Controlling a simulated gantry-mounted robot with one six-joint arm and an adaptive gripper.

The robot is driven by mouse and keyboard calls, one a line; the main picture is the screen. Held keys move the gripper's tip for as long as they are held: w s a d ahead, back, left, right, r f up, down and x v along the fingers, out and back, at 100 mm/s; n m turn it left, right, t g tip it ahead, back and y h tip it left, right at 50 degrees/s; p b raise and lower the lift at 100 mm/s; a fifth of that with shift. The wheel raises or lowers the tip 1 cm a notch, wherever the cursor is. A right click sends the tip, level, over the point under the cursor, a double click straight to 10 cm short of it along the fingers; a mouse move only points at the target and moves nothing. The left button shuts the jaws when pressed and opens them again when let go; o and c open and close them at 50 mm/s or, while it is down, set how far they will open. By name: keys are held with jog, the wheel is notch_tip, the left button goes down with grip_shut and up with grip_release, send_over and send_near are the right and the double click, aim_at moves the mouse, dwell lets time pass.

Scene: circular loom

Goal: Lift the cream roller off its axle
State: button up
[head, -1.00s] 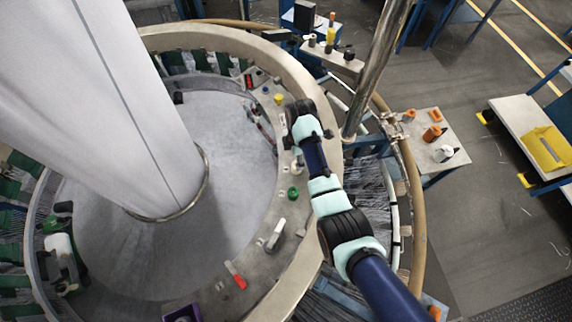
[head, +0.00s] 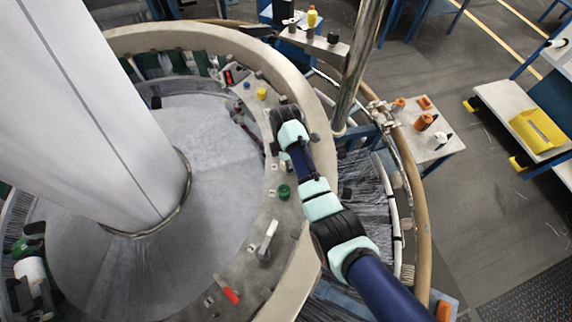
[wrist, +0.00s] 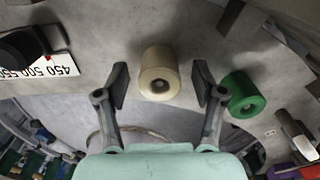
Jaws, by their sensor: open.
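The cream roller (wrist: 159,75) shows in the wrist view as a short, thick cylinder with a dark hole in its end face. My gripper (wrist: 160,86) is open, with one finger to the left of the roller and one to the right. A gap shows on each side, and neither finger appears to touch it. How deep the fingers reach along the roller is hard to tell. In the head view, my wrist is over the loom's ring (head: 310,230), and the cream roller is not clear beside my arm. The axle is not distinct.
A green roller (wrist: 242,94) sits close beside the right finger; it also shows in the head view (head: 284,191). A number label (wrist: 50,68) and a dark round part (wrist: 20,47) are at the left. A grey-handled lever (head: 267,238) and a red-handled one (head: 230,295) lie along the ring.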

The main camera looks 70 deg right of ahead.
grip_shut()
jog(key=shift+r+p, duration=0.6)
jog(key=shift+p, duration=0.15)
jog(key=shift+r, duration=0.15)
notch_tip(320, 180, up, 5)
jog(key=p, duration=0.5)
